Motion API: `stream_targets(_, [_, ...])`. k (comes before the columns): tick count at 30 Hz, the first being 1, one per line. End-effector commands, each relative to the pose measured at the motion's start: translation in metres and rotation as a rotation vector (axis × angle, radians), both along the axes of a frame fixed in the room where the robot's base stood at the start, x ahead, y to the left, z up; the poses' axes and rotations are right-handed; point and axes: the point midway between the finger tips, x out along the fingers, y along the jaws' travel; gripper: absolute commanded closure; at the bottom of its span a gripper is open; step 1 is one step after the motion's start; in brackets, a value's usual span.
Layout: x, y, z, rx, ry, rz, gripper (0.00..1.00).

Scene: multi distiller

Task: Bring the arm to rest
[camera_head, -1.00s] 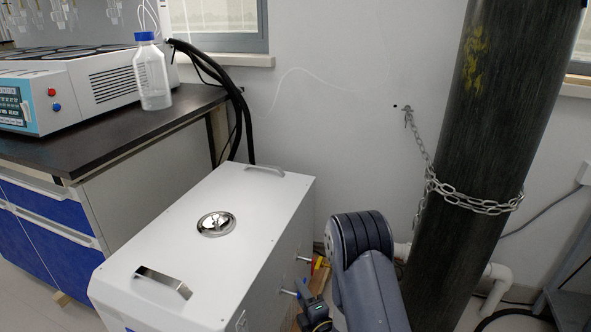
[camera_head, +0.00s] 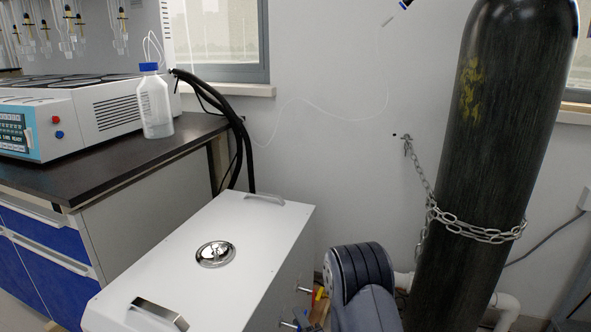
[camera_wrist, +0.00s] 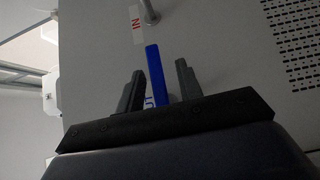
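My arm (camera_head: 360,285) shows at the bottom middle of the head view, folded low beside the white box unit. My gripper (camera_wrist: 161,85) shows in the wrist view with its two dark fingers apart. No held object is visible. The gripper itself is not clearly seen in the head view.
The white box unit (camera_head: 170,270) with metal handles stands close left of my arm. A dark gas cylinder (camera_head: 490,170), chained to the wall, stands close right. A bench (camera_head: 110,165) with a blue-capped bottle (camera_head: 156,105) is at the left. The pale panel (camera_wrist: 220,60) faces the gripper.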

Motion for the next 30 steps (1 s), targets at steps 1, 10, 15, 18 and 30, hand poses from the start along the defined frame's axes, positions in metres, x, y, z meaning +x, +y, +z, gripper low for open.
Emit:
stream_targets(1, [-0.009,-0.005,0.001,-0.002,0.006,-0.002,0.65])
stream_targets(10, [-0.064,-0.030,-0.001,-0.002,0.008,-0.002,0.65])
stream_targets(15, [-0.077,-0.035,-0.001,0.000,-0.005,0.005,0.65])
stream_targets(18, [-0.057,-0.025,-0.001,0.000,-0.008,0.005,0.65])
stream_targets(30, [0.016,0.008,0.000,0.002,-0.005,0.002,0.65])
